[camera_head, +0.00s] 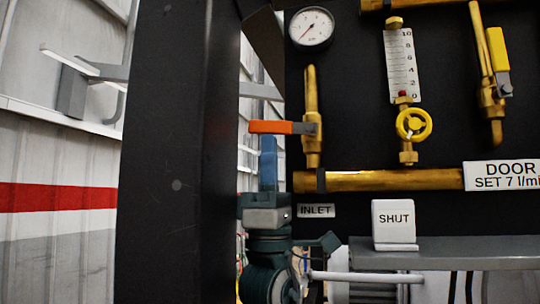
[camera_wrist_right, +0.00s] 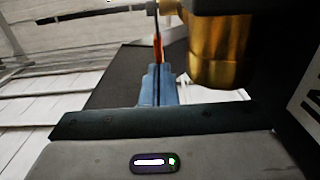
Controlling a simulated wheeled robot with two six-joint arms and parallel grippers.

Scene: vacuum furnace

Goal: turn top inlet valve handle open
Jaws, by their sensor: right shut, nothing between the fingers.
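The inlet valve handle is an orange lever (camera_head: 270,127) on a vertical brass pipe (camera_head: 312,95) in the head view. It lies level, pointing left, crosswise to the pipe. My right gripper (camera_head: 268,142) comes up from below with its blue fingers pointing up, shut and empty. Its tips are right under the orange lever; I cannot tell whether they touch. In the right wrist view the fingers (camera_wrist_right: 158,72) are together, with the orange lever (camera_wrist_right: 158,42) edge-on just beyond them and the brass fitting (camera_wrist_right: 220,50) to the right. My left gripper is not in view.
A dark upright post (camera_head: 178,150) stands left of the gripper. A horizontal brass pipe (camera_head: 395,180) runs right of the fingers. A yellow knob (camera_head: 413,124), a yellow lever (camera_head: 497,48) and a gauge (camera_head: 312,27) are on the panel. A SHUT sign (camera_head: 393,220) stands on a grey shelf (camera_head: 450,248).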

